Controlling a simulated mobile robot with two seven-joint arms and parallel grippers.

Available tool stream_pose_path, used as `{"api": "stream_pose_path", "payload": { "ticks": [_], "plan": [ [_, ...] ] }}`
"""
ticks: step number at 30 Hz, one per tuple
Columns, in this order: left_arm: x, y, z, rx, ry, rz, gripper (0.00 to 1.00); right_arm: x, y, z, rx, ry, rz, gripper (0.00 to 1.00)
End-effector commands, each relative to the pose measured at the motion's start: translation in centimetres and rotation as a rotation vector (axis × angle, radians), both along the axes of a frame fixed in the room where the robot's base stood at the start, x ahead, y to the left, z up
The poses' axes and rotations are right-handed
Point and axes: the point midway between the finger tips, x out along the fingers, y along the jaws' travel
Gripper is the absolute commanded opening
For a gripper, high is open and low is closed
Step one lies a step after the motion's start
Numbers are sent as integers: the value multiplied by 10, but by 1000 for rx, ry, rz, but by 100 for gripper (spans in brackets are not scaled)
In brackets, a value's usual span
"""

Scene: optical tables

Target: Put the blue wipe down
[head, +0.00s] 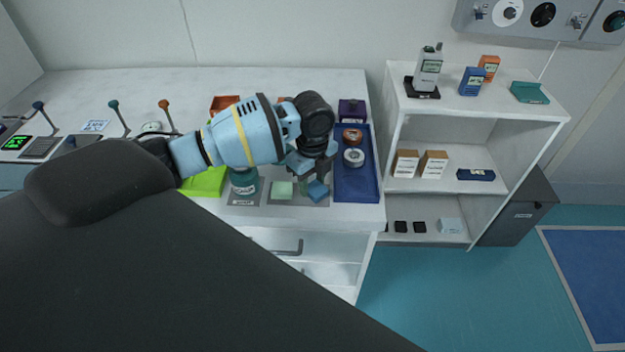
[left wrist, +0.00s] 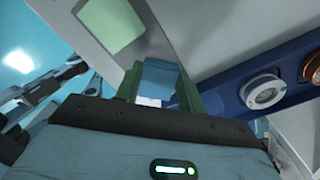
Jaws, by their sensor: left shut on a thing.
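The blue wipe (head: 318,191) is a small blue square piece at the front of the white table. My left gripper (head: 311,180) reaches down over it and is shut on it. In the left wrist view the blue wipe (left wrist: 160,76) sits between the two green fingers of the left gripper (left wrist: 160,92). A pale green wipe (head: 282,190) lies on a grey mat to the left, and it also shows in the left wrist view (left wrist: 110,25). I cannot tell whether the blue wipe touches the surface below. My right gripper is out of view.
A blue tray (head: 357,186) with two round tins (head: 353,157) lies just right of the gripper. A teal-based jar (head: 243,181) and a lime green mat (head: 206,183) are to the left. A white shelf unit (head: 480,110) stands on the right. The table's front edge is close.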

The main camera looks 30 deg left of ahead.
Motion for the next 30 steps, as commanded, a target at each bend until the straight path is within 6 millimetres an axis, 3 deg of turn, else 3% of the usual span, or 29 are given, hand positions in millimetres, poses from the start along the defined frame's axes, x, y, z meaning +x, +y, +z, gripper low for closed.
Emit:
{"api": "stream_pose_path", "payload": {
  "ticks": [11,12,16,26,30],
  "plan": [
    [0,0,-3,-1,-2,1,20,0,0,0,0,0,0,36],
    [1,0,-3,-1,-2,1,43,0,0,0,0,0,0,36],
    [0,0,-3,-1,-2,1,60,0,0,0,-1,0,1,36],
    [1,0,-1,-1,-3,1,60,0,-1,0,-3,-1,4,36],
    [1,0,13,-2,-6,1,60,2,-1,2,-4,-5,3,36]
  ]
}}
